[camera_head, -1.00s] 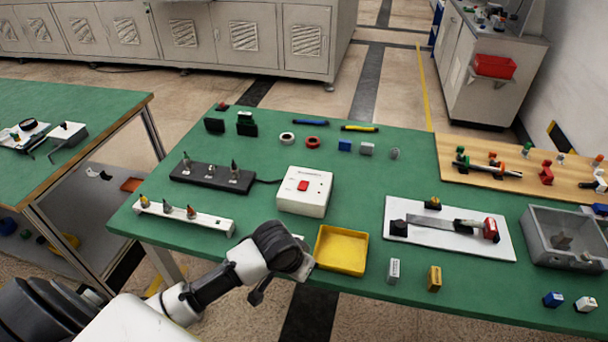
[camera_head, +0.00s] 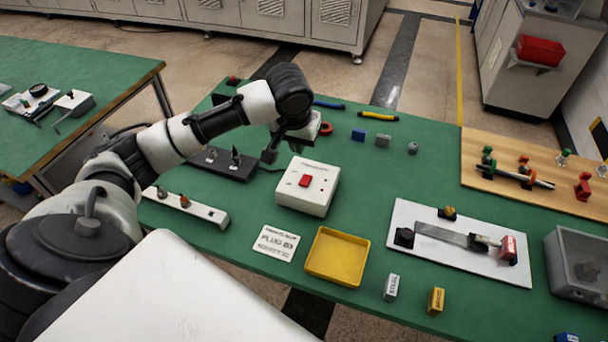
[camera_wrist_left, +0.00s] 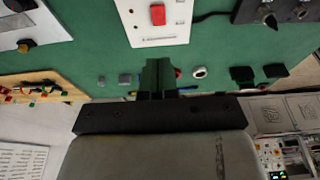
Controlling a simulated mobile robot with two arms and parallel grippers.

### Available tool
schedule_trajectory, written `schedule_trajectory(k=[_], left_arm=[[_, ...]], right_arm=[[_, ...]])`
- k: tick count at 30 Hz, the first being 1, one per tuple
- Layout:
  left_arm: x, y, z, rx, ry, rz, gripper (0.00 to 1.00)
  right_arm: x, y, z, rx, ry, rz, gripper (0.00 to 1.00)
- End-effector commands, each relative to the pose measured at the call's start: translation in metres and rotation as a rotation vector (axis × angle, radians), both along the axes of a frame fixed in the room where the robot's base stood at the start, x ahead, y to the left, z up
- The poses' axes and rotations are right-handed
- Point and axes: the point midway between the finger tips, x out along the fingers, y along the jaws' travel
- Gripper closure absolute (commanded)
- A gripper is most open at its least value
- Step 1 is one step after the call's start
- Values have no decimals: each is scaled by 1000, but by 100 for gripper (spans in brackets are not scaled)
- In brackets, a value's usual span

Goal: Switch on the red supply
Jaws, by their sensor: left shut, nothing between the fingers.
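A white box (camera_head: 321,199) with a red rocker switch (camera_head: 305,180) on its top stands mid-table. It also shows at the top of the left wrist view (camera_wrist_left: 180,35), with its red rocker (camera_wrist_left: 157,14). My left gripper (camera_head: 270,156) is shut and empty, above the table at the back left of the box and apart from the rocker. Its closed fingers show in the left wrist view (camera_wrist_left: 157,75). I cannot read whether the rocker is on or off. My right gripper is out of view.
A dark strip with upright metal pieces (camera_head: 225,167) lies left of the box, its cable running to the box. A yellow tray (camera_head: 336,280) and a printed white card (camera_head: 275,243) lie in front. A white board with a red-handled lever (camera_head: 400,215) lies to the right.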

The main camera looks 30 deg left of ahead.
Motion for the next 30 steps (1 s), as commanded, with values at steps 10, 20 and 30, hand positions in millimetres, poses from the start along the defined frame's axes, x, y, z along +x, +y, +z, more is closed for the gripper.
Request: schedule_trajectory(k=[10,20,30], left_arm=[[6,1,-28,0,3,-2,100],[23,5,-95,0,2,0,100],[19,4,-134,0,-1,-3,100]], right_arm=[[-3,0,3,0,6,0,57],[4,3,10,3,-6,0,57],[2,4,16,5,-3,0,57]])
